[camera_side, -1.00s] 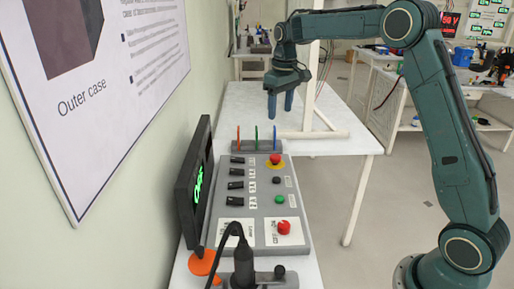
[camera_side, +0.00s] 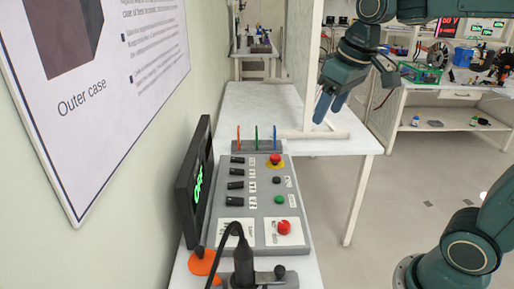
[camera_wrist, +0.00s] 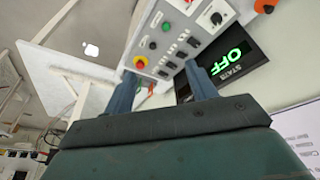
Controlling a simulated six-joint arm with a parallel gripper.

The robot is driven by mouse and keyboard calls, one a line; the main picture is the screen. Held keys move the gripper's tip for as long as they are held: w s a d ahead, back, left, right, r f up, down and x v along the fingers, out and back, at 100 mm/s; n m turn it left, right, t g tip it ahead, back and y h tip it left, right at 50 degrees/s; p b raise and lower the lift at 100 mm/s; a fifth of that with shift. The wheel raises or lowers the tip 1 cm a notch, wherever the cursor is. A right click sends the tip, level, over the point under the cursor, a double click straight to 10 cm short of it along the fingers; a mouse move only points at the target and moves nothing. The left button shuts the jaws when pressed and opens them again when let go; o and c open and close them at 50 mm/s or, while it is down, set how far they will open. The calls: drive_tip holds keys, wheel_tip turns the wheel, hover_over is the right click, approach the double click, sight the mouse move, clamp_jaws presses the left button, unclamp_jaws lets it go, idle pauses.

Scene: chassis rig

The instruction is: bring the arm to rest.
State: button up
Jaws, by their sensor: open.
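My gripper (camera_side: 328,107) is open and empty. In the side view it hangs in the air over the right part of the white table, tilted, with its blue fingers pointing down and left. It is above and to the right of the grey control panel (camera_side: 262,222), apart from it. In the wrist view my gripper (camera_wrist: 163,85) shows its two blue fingers spread, with nothing between them touching. The control panel (camera_wrist: 178,38) shows beyond the fingertips. My upper arm runs out of the top of the side view.
A dark display (camera_side: 194,185) stands left of the panel; in the wrist view the display (camera_wrist: 233,62) reads OFF. Orange, green and blue upright rods (camera_side: 257,138) stand behind the panel. A white post (camera_side: 302,70) rises close to my gripper. A shelf bench (camera_side: 450,105) is at the right.

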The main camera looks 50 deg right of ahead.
drive_tip(key=s+a+f+t, duration=0.1)
drive_tip(key=s+f, duration=0.1)
drive_tip(key=s, duration=0.4)
drive_tip(key=s+a+f+t, duration=0.1)
drive_tip(key=s+a+f, duration=0.1)
drive_tip(key=s, duration=0.5)
drive_tip(key=shift+s+f, duration=0.3)
drive_tip(key=shift+f, duration=0.35)
